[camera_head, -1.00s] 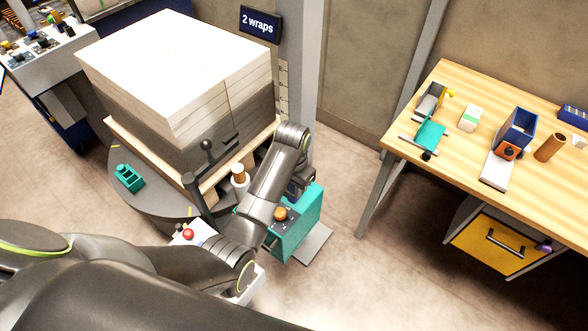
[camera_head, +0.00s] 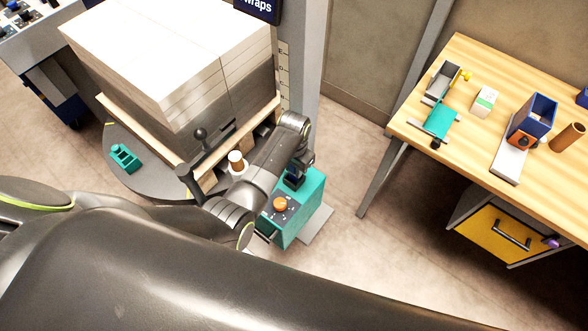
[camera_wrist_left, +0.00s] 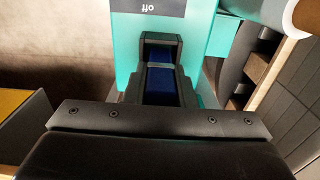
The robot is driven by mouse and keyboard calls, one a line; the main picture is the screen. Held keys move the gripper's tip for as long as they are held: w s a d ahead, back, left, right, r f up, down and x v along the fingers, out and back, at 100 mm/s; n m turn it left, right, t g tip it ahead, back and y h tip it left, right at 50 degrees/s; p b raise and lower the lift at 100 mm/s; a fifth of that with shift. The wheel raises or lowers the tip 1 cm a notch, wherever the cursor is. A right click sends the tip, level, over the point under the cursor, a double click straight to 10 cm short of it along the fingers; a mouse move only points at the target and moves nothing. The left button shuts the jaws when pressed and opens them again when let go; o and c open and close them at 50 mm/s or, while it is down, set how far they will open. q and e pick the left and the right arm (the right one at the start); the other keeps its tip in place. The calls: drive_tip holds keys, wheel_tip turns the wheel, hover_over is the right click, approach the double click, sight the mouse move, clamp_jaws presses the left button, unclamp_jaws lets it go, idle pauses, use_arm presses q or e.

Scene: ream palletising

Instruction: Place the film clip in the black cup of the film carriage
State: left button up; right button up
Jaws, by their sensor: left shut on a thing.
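The film carriage (camera_head: 302,212) is a teal box with an orange knob (camera_head: 280,204), standing beside the pallet. My left gripper (camera_head: 298,172) points down over its rear part. In the left wrist view the gripper is shut on a blue piece (camera_wrist_left: 161,84), apparently the film clip, with dark walls around it, against a teal face marked "off". A dark cup-like part (camera_head: 293,182) shows just under the gripper in the head view. Whether the clip sits inside the cup or just above it I cannot tell; the wrist hides much. My right gripper is not in view.
A wrapped paper stack (camera_head: 170,60) on a pallet stands on the round turntable (camera_head: 145,190), which also bears a teal block (camera_head: 124,157). A black lever (camera_head: 200,134) stands close to my arm. A wooden bench (camera_head: 470,75) is at the right; floor between is clear.

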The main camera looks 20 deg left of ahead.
use_arm(q)
drive_tip(key=shift+f, duration=1)
drive_tip(key=o, duration=1)
drive_tip(key=shift+r, duration=0.1)
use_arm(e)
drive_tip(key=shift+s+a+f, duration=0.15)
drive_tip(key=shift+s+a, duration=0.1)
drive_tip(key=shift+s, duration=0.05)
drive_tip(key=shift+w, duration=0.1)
